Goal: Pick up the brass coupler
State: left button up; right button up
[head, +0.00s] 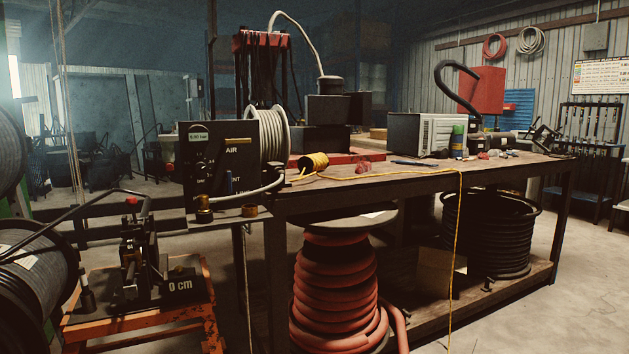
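A short brass-coloured cylinder (250,210) sits at the right end of a small shelf (228,217) below a black panel marked AIR (232,155). A darker part with a brass-coloured band (204,215) sits at the shelf's left end. Both are small, and I cannot tell for certain which one is the brass coupler. Neither of my grippers shows in the head view.
A wooden workbench (400,177) carries a grey box (425,134), a yellow cord coil (314,162) and small parts. A red hose stack (335,285) stands below. A machine on an orange cart (140,260) stands left. Concrete floor shows at right.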

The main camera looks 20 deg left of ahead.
aim_at(203, 202)
jog(key=u, duration=1.3)
